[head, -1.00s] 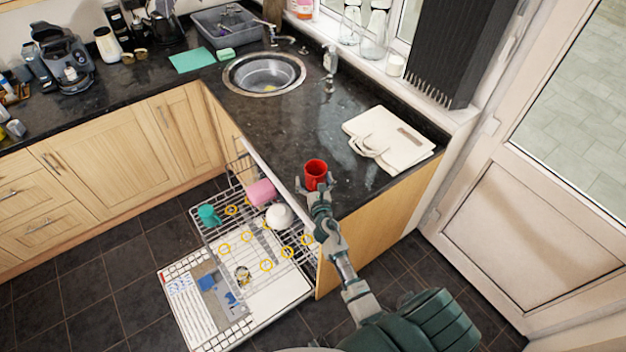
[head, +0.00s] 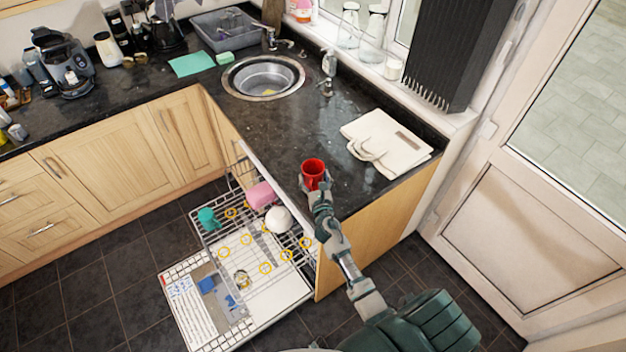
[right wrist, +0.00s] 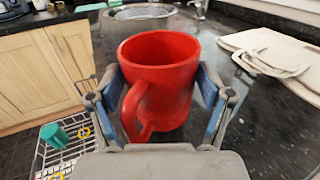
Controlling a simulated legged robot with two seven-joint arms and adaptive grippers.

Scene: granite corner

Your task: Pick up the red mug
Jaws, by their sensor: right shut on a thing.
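The red mug (head: 313,172) is upright at the front edge of the dark granite counter (head: 290,125). My right gripper (head: 315,184) has its fingers on either side of the mug and is shut on it. In the right wrist view the mug (right wrist: 158,85) sits between the two blue-lined fingers of my right gripper (right wrist: 160,105), with its handle towards the camera. I cannot tell whether the mug's base touches the counter. My left gripper is not in view.
A cream bag (head: 388,142) lies to the right of the mug. A round sink (head: 263,77) is behind it. The open dishwasher rack (head: 255,245) below holds a teal cup (head: 207,217), a pink item (head: 262,194) and a white bowl (head: 279,218).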

